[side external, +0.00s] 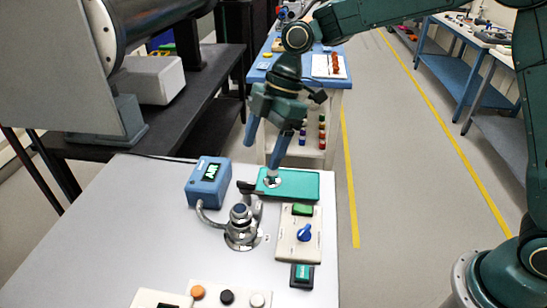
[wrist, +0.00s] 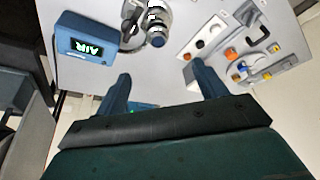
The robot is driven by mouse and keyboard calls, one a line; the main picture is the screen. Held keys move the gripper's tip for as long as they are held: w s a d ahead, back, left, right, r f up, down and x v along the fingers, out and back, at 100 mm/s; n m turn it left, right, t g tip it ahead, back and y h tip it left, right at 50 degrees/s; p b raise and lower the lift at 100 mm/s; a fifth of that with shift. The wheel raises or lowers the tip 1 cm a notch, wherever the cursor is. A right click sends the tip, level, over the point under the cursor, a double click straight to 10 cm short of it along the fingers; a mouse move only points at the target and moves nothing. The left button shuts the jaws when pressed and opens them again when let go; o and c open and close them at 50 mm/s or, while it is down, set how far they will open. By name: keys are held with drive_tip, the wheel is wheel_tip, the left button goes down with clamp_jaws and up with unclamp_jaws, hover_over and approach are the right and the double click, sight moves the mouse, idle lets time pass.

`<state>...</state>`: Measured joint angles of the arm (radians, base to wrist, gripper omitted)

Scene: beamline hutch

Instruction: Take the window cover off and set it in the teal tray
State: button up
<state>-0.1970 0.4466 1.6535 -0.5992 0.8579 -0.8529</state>
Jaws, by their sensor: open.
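The teal tray (side external: 300,188) lies at the back right of the white table. A small pale disc with dark marks (side external: 272,182) shows at the tray's left part, close to a fingertip; I cannot tell for certain whether it is the window cover. A metal fitting (side external: 240,233) with a dark blue round top stands left of the tray's front; it also shows in the wrist view (wrist: 157,22). My gripper (side external: 264,165) is over the tray's left end, pointing down. In the wrist view my gripper (wrist: 158,78) has its fingers wide apart with nothing between them.
A blue box with a lit display (side external: 208,182) stands left of the tray, with a hose to the fitting. A control plate with a blue knob (side external: 304,233) and a small dark teal block (side external: 302,275) lie to the right. The table's left front is clear.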

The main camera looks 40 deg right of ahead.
drive_tip(key=shift+w+a+f, duration=0.15)
drive_tip(key=shift+a+f, duration=0.05)
drive_tip(key=shift+f, duration=0.1)
hover_over(240, 208)
drive_tip(key=d, duration=0.2)
drive_tip(key=shift+d+f, duration=0.2)
drive_tip(key=shift+f, duration=3.75)
drive_tip(key=shift+f, duration=0.15)
drive_tip(key=shift+x, duration=2.5)
drive_tip(key=c, duration=1.1)
